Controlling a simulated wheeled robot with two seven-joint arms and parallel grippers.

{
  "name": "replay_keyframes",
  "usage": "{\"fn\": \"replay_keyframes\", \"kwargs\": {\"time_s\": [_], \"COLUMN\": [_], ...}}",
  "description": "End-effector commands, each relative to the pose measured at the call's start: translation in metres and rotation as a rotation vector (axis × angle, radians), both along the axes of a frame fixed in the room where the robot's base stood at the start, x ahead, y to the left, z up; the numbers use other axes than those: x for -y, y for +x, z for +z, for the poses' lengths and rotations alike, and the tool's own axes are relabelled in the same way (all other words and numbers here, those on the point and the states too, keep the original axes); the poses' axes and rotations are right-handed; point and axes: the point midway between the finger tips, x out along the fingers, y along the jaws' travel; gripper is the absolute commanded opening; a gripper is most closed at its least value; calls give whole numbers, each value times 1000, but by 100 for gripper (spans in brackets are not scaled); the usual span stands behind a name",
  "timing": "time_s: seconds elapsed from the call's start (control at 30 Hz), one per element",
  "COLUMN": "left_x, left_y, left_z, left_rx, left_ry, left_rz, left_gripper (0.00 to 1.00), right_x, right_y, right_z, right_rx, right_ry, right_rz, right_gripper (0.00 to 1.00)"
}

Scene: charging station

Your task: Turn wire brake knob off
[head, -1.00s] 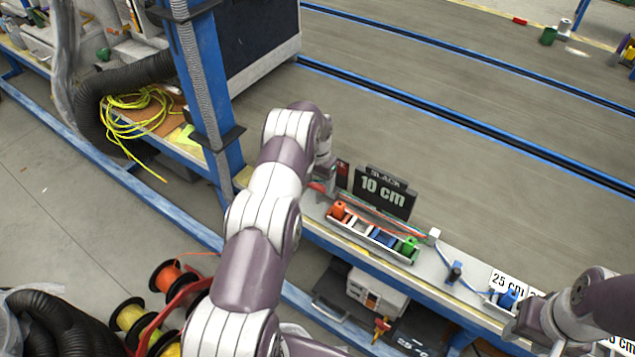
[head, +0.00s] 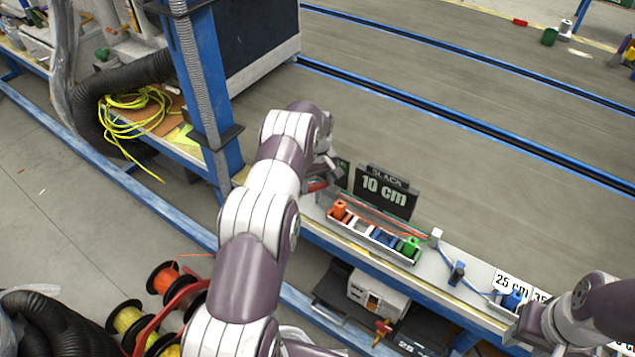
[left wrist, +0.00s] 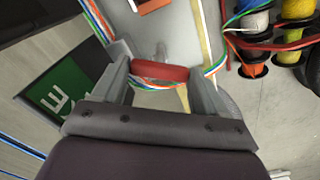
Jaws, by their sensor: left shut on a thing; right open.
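A red knob (left wrist: 160,72) sits between the two fingers of my left gripper (left wrist: 160,85) in the left wrist view. The fingers are shut on it, one at each end, with thin striped wires beside it. In the head view, a bit of red (head: 317,186) shows below my left gripper (head: 325,172), whose fingers are partly hidden by my own arm. A small green sign (left wrist: 55,95) with white letters stands beside the knob. My right gripper (head: 520,326) is at the lower right of the head view, open, close to the bench's right part.
A black "10 cm" sign (head: 384,191) stands right of the left gripper. A blue post (head: 205,95) stands left of my arm. Wire reels (head: 165,280) are at the lower left.

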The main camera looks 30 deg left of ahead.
Motion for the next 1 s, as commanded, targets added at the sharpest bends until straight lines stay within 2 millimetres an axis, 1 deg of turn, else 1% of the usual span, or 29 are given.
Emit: {"fn": "replay_keyframes", "kwargs": {"time_s": [0.3,0.5,0.73,1.0], "left_x": [0,0,0,0], "left_y": [1,1,1,1], "left_z": [0,1,1,1], "left_rx": [2,3,3,3], "left_ry": [1,2,1,0], "left_rz": [281,425,534,588], "left_gripper": [42,42,42,42], "right_x": [0,0,0,0], "right_y": [0,0,0,0], "right_z": [-4,-5,-6,-6], "right_rx": [0,0,0,0], "right_ry": [0,0,0,0], "right_rz": [0,0,0,0], "right_gripper": [43,43,43,43]}}
